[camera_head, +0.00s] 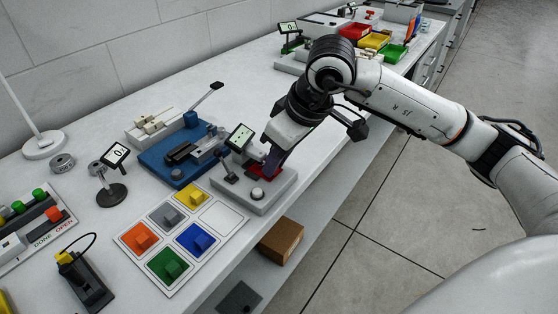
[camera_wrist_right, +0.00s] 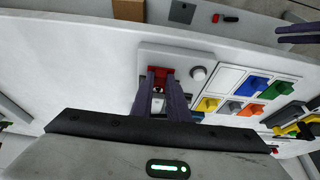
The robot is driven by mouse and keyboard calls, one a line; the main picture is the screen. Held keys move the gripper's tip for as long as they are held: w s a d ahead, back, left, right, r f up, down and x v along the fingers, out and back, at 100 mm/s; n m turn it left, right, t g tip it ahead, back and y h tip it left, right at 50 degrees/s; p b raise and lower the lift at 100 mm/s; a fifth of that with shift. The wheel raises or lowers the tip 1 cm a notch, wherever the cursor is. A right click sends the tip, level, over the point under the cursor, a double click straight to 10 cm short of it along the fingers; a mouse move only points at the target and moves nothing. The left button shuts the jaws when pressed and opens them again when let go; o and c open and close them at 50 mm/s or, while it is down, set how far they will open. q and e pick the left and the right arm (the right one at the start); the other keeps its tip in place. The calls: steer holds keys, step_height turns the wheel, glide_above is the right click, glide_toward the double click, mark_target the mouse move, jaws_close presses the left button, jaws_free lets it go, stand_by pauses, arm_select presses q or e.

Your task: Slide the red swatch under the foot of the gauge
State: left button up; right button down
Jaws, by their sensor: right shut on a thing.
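The red swatch (camera_head: 265,172) is low over or on the pale base plate (camera_head: 253,200) of the gauge, and I cannot tell if it touches the plate. My right gripper (camera_head: 271,160) is shut on it from above. In the right wrist view the red swatch (camera_wrist_right: 158,72) shows at the tips of my right gripper (camera_wrist_right: 160,78). The gauge's tilted display (camera_head: 240,137) stands beside the gripper. The gripper hides much of the gauge's foot; a small metal part (camera_wrist_right: 158,92) shows between the fingers. Dark fingers, apparently my left gripper (camera_wrist_right: 298,33), show at the wrist view's right edge.
A white board (camera_head: 222,217) with orange, grey, yellow, green and blue swatches and one bare square lies near the gauge. A blue fixture (camera_head: 172,160) stands behind, a small dial stand (camera_head: 112,190) to the left. A brown box (camera_head: 281,240) sits below the table edge.

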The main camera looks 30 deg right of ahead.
steer(key=shift+w+b, duration=0.1)
steer(key=shift+b, duration=0.2)
stand_by(0.5)
steer(key=c, duration=1.6)
jaws_free()
steer(key=shift+c, duration=0.2)
steer(key=v, duration=1)
steer(key=shift+r, duration=0.1)
